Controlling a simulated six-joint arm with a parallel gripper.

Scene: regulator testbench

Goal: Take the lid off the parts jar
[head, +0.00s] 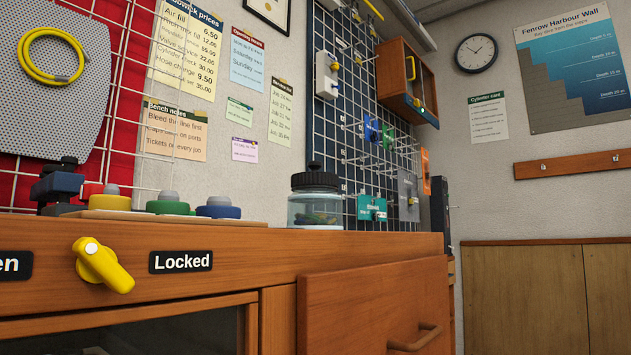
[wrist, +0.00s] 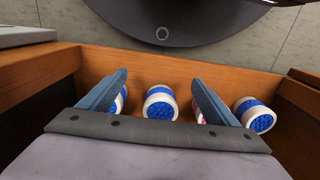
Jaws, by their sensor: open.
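The parts jar (head: 315,211) is clear, with small coloured pieces inside, and stands upright on the wooden bench top. Its black lid (head: 315,181), with a small knob on top, sits on the jar's mouth. My gripper (wrist: 160,79) shows only in the wrist view. Its two blue-grey fingers are apart, with nothing held between them. It is over a wooden compartment, and the jar and lid are not seen in that view, so I cannot tell its distance to them.
In the wrist view, several white cylinders with blue ends (wrist: 160,103) lie in the wooden compartment (wrist: 120,60). On the bench front are a yellow knob (head: 103,265), a "Locked" label (head: 181,262) and a drawer (head: 350,305). Coloured round pieces (head: 168,206) stand left of the jar; a wire grid rises behind.

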